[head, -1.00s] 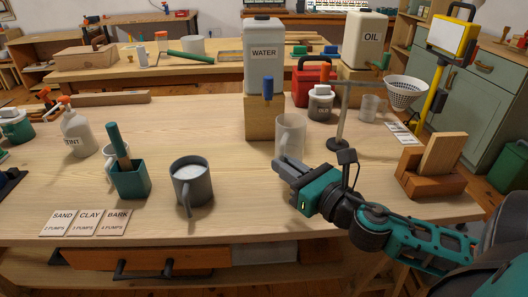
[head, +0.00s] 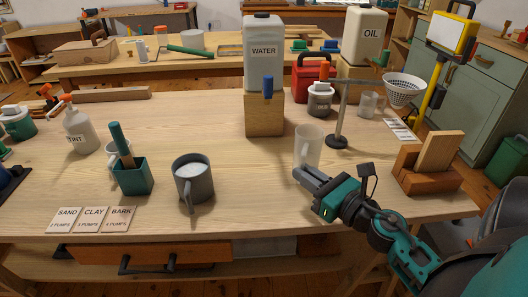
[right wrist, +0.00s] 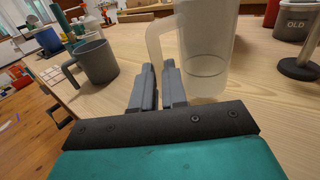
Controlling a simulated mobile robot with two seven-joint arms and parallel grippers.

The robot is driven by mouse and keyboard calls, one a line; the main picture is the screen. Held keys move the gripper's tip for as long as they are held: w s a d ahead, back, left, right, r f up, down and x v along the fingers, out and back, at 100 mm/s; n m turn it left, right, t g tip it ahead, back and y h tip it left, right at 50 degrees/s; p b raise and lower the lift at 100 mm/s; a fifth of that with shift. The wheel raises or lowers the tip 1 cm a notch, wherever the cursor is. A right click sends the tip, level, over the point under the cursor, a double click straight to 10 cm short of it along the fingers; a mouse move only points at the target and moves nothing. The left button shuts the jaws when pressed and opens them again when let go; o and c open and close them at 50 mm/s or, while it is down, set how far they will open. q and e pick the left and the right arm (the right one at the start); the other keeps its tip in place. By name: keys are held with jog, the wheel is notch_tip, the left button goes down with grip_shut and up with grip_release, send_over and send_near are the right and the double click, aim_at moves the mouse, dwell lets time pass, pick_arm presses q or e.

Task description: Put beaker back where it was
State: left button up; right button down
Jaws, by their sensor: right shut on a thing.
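The beaker (head: 309,143) is a frosted, see-through cup with a handle. It is upright in the middle right of the table, in front of the stand with a round dark base. My right gripper (head: 303,172) is at its near side, shut on its handle. In the right wrist view the fingers (right wrist: 158,75) pinch the lower handle, and the beaker body (right wrist: 210,50) is just right of them. I cannot tell whether its bottom touches the table. My left gripper is not in view.
The metal stand (head: 336,142) is close to the beaker's right. A wooden block (head: 264,118) under the water container (head: 263,55) is behind left. A grey mug (head: 193,180) is left, a wooden holder (head: 430,178) right. A clear cup (head: 367,103) stands farther back. Bare table lies between mug and beaker.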

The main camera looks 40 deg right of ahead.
jog(key=w, duration=0.2)
jog(key=w+p, duration=0.1)
jog(key=w, duration=0.3)
jog(key=shift+w+a+r+p, duration=0.25)
jog(key=shift+w+p, duration=0.05)
jog(key=shift+w, duration=0.1)
jog(key=w, duration=0.6)
jog(key=shift+w+a+f+p, duration=0.1)
jog(key=shift+a+f+p, duration=0.15)
jog(key=shift+p, duration=0.1)
jog(key=shift+w+a, duration=0.1)
jog(key=shift+w, duration=0.65)
notch_tip(320, 180, down, 3)
jog(key=b, duration=0.2)
jog(key=shift+w+f+b, duration=0.15)
jog(key=shift+f+b, duration=0.05)
jog(key=shift+b, duration=0.1)
jog(key=shift+f, duration=0.25)
jog(key=c, duration=1.2)
grip_release()
jog(key=shift+o, duration=0.2)
